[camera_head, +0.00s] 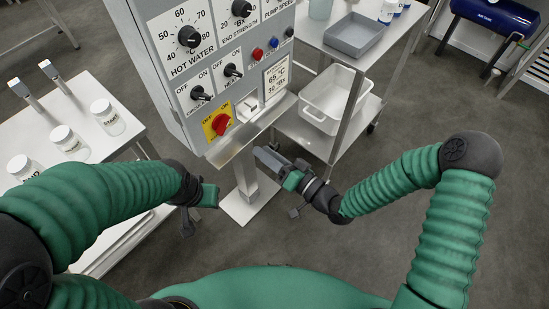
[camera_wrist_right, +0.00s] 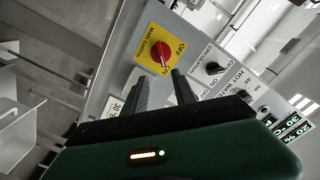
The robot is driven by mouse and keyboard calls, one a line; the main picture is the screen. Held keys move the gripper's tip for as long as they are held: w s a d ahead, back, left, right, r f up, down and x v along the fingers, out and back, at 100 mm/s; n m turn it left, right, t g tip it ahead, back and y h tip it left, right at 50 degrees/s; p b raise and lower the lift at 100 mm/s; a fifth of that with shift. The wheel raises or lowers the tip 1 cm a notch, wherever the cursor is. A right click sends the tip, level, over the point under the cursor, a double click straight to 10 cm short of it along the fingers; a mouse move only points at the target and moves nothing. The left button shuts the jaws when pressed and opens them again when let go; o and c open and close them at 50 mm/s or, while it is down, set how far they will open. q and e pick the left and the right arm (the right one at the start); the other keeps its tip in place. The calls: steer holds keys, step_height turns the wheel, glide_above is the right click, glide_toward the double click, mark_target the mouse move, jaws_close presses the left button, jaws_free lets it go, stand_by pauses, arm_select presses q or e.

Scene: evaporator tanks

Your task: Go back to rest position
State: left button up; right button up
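My right gripper (camera_head: 262,156) is in front of the lower edge of the grey control panel (camera_head: 213,60), with nothing held. In the right wrist view its two dark fingers (camera_wrist_right: 159,76) stand apart with an empty gap. The red main switch on its yellow plate (camera_head: 220,123) is up and left of it; the switch also shows beyond the fingertips in the wrist view (camera_wrist_right: 161,54). My left gripper (camera_head: 198,206) hangs low, left of the panel's post, touching nothing that I can see. Its fingers are not clear.
A white table (camera_head: 60,110) with several lidded jars (camera_head: 108,117) stands at the left. At the right, a trolley carries a white tub (camera_head: 327,98) and a grey tray (camera_head: 353,34). A blue tank (camera_head: 497,17) is at the back right. The floor between is clear.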

steer(key=shift+v, duration=1.65)
